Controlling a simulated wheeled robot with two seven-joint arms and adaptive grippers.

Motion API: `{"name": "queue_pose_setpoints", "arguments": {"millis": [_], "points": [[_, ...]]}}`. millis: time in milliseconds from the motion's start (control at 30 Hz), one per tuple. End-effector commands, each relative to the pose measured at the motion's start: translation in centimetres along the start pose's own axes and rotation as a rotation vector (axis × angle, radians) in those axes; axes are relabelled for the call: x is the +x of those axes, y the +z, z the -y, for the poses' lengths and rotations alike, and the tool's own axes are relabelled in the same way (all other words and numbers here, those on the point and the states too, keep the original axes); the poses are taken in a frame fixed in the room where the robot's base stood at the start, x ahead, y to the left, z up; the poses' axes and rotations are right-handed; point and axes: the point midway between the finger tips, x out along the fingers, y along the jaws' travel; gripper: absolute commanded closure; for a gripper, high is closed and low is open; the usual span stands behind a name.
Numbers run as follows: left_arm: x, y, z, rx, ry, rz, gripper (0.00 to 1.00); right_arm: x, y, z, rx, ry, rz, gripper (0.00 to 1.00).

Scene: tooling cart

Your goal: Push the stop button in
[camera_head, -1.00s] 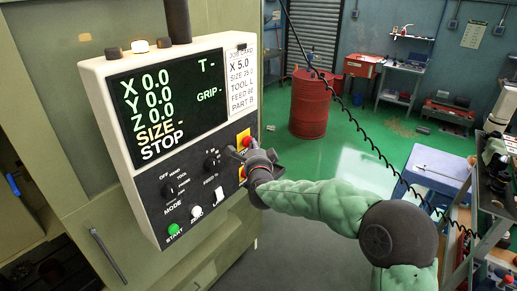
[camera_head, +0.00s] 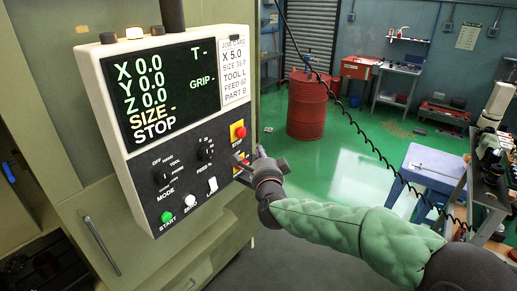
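The red stop button (camera_head: 240,133) sits on a yellow plate at the right side of the white control panel (camera_head: 142,222). It shows unobstructed, and I cannot tell how far in it is. My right gripper (camera_head: 251,158) is just below and to the right of the button, apart from it in the picture. It is in front of a lower yellow patch with red on it, which it partly hides. The gripper's fingers are small and dark, so whether they are open or shut is unclear. My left gripper is not in view.
The panel's screen (camera_head: 165,88) reads STOP at its bottom line. Knobs, switches and a green start button (camera_head: 167,217) are on the panel's lower part. A black coiled cable (camera_head: 372,143) hangs at the right. A red barrel (camera_head: 306,105) stands farther back on open green floor.

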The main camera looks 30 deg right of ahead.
Motion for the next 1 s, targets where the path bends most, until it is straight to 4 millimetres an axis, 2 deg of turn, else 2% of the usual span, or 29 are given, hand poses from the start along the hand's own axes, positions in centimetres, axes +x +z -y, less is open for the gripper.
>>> {"name": "queue_pose_setpoints", "arguments": {"millis": [100,233,800,867,933,1000], "points": [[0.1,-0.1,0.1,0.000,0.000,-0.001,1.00,-1.1,0.0,0.0,0.000,0.000,0.001,1.00],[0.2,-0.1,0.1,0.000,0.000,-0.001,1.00,-1.6,0.1,-0.1,0.000,0.001,0.001,1.00],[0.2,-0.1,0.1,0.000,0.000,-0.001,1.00,-1.6,0.1,-0.2,-0.002,0.003,0.001,1.00],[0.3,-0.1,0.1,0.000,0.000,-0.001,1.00,-1.6,0.3,-0.8,-0.012,0.012,0.006,1.00],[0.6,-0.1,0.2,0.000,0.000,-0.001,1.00,-1.4,0.8,-2.3,-0.040,0.035,0.021,1.00],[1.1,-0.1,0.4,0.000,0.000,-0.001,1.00,-1.1,1.7,-5.1,-0.089,0.078,0.048,1.00]]}}
